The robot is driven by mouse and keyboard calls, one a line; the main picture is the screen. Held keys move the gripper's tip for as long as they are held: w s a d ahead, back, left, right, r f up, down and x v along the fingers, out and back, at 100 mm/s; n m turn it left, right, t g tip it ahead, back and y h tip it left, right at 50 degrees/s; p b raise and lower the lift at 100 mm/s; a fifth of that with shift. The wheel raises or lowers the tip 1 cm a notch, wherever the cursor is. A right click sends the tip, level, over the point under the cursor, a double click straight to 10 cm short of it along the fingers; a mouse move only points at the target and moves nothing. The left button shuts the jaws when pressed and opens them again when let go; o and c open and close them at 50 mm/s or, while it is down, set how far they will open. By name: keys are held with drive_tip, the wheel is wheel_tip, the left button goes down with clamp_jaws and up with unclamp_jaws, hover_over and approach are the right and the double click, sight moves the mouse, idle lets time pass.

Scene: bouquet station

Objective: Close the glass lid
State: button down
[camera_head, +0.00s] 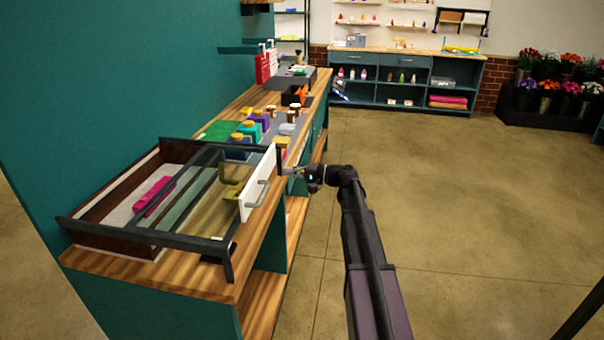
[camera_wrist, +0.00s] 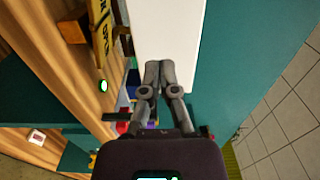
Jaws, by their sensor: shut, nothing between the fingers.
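The glass lid (camera_head: 190,197) is a clear pane in a black frame (camera_head: 190,241) on the wooden counter. The left part of the case, with a pink object (camera_head: 152,196) inside, looks uncovered. My gripper (camera_head: 289,171) is shut and empty, just right of the white panel's far end. In the wrist view my gripper's fingertips (camera_wrist: 158,68) are together in front of the white panel (camera_wrist: 165,35); I cannot tell whether they touch it. The handle is not visible there.
Behind the case, the counter holds yellow-capped jars (camera_head: 247,129), a green mat (camera_head: 217,131) and a black box (camera_head: 297,95). A teal wall (camera_head: 100,90) bounds the left. Open floor (camera_head: 450,200) lies to the right. A blue shelf unit (camera_head: 405,75) stands at the back.

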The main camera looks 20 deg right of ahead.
sight(268, 169)
drive_tip(key=shift+x, duration=2.4)
drive_tip(key=shift+w, duration=0.1)
